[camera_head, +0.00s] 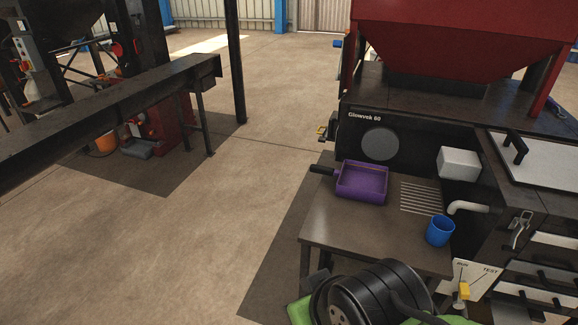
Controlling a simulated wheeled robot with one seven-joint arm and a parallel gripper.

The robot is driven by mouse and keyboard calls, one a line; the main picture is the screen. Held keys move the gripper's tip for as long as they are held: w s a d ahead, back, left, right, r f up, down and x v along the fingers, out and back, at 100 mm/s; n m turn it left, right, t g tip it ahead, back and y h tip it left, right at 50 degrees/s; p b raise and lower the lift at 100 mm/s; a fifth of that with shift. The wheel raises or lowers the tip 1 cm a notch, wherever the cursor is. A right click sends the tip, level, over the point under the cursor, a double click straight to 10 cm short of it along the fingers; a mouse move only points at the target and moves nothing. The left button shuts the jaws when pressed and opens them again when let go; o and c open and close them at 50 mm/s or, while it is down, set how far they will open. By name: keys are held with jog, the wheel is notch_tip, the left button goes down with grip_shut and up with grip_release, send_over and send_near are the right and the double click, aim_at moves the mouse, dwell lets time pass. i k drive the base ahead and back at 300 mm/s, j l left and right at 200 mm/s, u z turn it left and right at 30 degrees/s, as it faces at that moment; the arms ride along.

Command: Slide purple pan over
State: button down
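The purple pan (362,184) is a shallow rectangular tray with a dark handle (323,171) pointing left. It sits upright near the back left of a small dark table (340,228), with the handle reaching past the table's left edge. Its inside looks empty. To its right the tabletop has a slotted grate (421,197), and the pan lies beside these slots, not over them. A pale spout (467,207) sticks out of the machine right of the grate.
A blue cup (440,231) stands at the table's right side, below the spout. The black machine (405,142) with a red hopper (462,32) rises behind. Open floor (215,235) lies left.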

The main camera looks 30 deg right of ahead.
aim_at(362, 182)
jog(key=i+j, duration=0.2)
jog(key=j, duration=0.15)
jog(key=i+j+z, duration=0.1)
jog(key=i+j, duration=0.35)
jog(key=j, duration=0.25)
jog(key=i+j+z, duration=0.15)
jog(key=j, duration=0.2)
jog(key=i+j, duration=0.25)
jog(key=i+j+z, duration=0.15)
jog(key=i, duration=0.4)
jog(key=i+j+z, duration=0.1)
jog(key=i+j, duration=0.15)
jog(key=i, duration=0.25)
jog(key=i+l+z, duration=0.25)
jog(key=i+l, duration=0.45)
jog(key=l, duration=0.1)
